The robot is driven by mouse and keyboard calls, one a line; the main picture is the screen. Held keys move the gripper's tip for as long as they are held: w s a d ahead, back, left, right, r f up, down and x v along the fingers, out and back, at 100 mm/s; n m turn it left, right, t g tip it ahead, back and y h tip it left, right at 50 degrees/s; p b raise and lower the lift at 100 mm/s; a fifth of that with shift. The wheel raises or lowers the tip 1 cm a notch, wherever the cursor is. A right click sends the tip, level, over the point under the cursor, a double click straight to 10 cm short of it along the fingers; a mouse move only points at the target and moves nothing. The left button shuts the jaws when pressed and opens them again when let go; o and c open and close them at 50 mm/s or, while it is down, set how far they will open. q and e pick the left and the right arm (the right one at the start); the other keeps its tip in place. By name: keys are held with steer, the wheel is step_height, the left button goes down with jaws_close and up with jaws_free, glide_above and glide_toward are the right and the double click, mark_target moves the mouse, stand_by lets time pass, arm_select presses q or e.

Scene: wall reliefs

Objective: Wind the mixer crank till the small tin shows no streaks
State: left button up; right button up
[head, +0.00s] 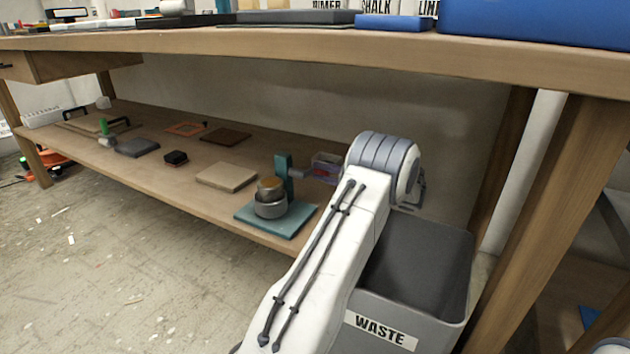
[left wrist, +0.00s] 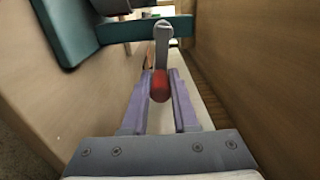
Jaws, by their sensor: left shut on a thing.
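The mixer stands on the lower shelf in the head view, with a teal base plate (head: 247,214), a teal post (head: 284,172) and a grey cup (head: 270,208). The small tin (head: 270,191) sits upright in the cup, with a yellow-orange top; streaks are too small to tell. My left gripper (head: 302,174) is beside the post, partly hidden by my arm. In the left wrist view the left gripper (left wrist: 160,80) is shut on the red knob (left wrist: 160,88) of the crank (left wrist: 162,45). My right gripper is out of view.
A grey waste bin (head: 425,255) stands right of my left arm. The wooden tabletop (head: 300,48) overhangs the lower shelf. A beige slab (head: 227,177) and a small black box (head: 175,158) lie left of the mixer. A small reddish tray (head: 327,162) is behind the gripper.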

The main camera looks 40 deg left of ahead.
arm_select(q)
steer(key=shift+d+r+p, duration=0.2)
steer(key=shift+r+p, duration=1.05)
steer(key=shift+r, duration=0.3)
steer(key=shift+f, duration=0.1)
steer(key=o, duration=0.7)
steer(key=shift+o, duration=0.2)
steer(key=shift+d, duration=0.1)
steer(key=shift+v, duration=2.95)
